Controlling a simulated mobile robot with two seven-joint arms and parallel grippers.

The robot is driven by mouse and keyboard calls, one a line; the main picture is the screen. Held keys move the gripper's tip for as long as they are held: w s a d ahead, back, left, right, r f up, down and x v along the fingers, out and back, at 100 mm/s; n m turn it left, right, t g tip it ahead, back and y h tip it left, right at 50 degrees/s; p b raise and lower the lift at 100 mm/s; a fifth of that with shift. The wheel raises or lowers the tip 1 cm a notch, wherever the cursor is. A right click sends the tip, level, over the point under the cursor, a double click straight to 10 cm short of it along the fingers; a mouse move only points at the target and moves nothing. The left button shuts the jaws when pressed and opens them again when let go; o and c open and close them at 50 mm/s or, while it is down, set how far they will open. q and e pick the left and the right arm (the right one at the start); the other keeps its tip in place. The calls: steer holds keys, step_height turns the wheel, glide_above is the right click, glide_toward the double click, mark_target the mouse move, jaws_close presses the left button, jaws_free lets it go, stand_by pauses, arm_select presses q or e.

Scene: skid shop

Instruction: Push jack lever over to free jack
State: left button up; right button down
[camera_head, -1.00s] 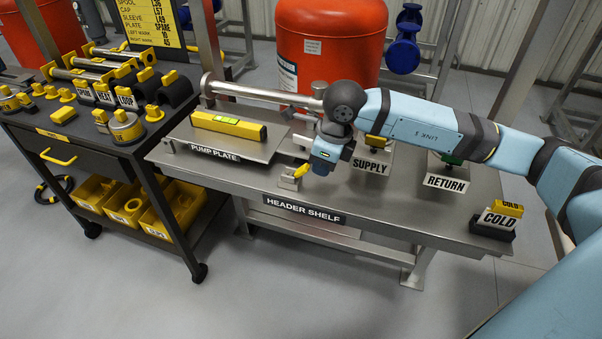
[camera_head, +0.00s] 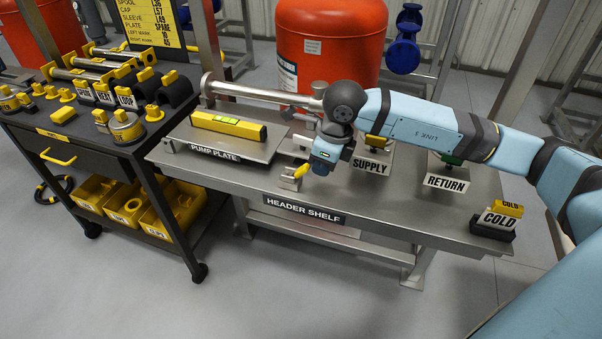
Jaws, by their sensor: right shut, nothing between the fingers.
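A small metal jack (camera_head: 289,183) stands on the steel bench in front of the pump plate, with a short yellow lever (camera_head: 301,171) tilted up toward the right. My right arm reaches in from the right, and my right gripper (camera_head: 312,170) is at the lever's right side, close to it. The gripper is shut and holds nothing. Its fingers are mostly hidden by the wrist, so I cannot tell whether they touch the lever. My left gripper is not in view.
The pump plate (camera_head: 180,142) bears a yellow level (camera_head: 229,125). A metal pipe (camera_head: 262,93) runs behind it. SUPPLY (camera_head: 370,166) and RETURN (camera_head: 446,183) signs stand to the right, with a COLD block (camera_head: 498,220) near the bench end. The bench front between jack and COLD block is clear.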

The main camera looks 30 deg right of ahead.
mark_target(306, 166)
steer(key=shift+w, duration=0.1)
steer(key=shift+w+a, duration=0.95)
steer(key=shift+w, duration=0.05)
steer(key=shift+w+a, duration=0.15)
steer(key=shift+w, duration=0.05)
steer(key=shift+w+a+r+b, duration=0.15)
steer(key=shift+w+a+b, duration=0.15)
steer(key=shift+w+a, duration=0.35)
steer(key=shift+a, duration=0.25)
